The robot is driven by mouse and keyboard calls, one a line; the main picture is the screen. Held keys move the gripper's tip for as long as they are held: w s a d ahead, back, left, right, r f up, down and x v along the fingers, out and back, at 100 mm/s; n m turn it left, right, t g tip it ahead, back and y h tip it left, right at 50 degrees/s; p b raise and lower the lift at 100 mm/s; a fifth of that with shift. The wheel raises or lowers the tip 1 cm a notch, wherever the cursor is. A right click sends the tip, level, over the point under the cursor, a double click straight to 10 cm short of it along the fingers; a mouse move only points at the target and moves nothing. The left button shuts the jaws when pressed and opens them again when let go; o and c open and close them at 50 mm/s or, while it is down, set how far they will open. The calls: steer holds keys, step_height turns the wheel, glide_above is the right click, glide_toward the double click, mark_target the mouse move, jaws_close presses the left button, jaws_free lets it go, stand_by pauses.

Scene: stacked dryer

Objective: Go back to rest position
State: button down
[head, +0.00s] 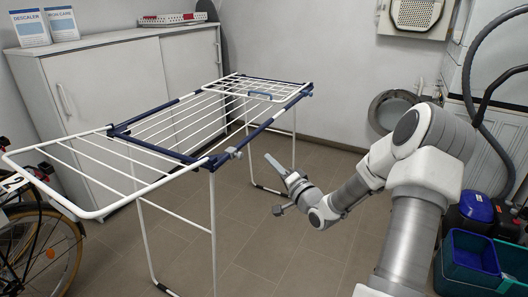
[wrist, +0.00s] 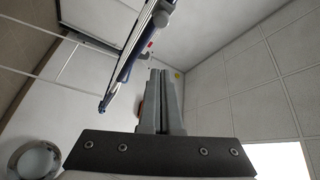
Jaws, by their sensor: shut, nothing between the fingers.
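My gripper (head: 274,164) is in the middle of the head view, at the end of my half-extended arm. Its fingers point up and left, toward the drying rack (head: 180,157). The gripper is shut and holds nothing. In the wrist view, the two grey fingers (wrist: 161,100) lie together. The drying rack stands unfolded at the left, with white bars and dark blue joints. In the head view the gripper appears just right of the rack's near legs; I cannot tell the exact gap. Part of the rack (wrist: 135,50) also shows beside the fingers in the wrist view.
A white cabinet (head: 110,90) stands behind the rack. A bicycle (head: 45,245) is at the lower left. Blue and green crates (head: 474,256) and a hose (head: 468,75) are at the right. Tiled floor (head: 265,245) is open between the rack and my arm.

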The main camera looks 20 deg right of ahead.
steer(key=shift+s+d+f, duration=0.1)
steer(key=shift+s, duration=0.35)
steer(key=s+a+r+n+g+h, duration=0.3)
steer(key=s+a+n+g+h, duration=0.1)
steer(key=a+n+g, duration=0.45)
steer(key=s+a+r+n+g, duration=0.1)
steer(key=s+a+r+g, duration=0.15)
steer(key=s, duration=0.75)
steer(key=s+a+r+n+g, duration=0.15)
steer(key=s+a, duration=0.25)
steer(key=s, duration=0.6)
steer(key=s+a+r+g, duration=0.1)
steer(key=s+a+r, duration=0.2)
steer(key=s, duration=0.6)
step_height(320, 180, up, 17)
steer(key=p, duration=1.7)
steer(key=shift+y, duration=0.3)
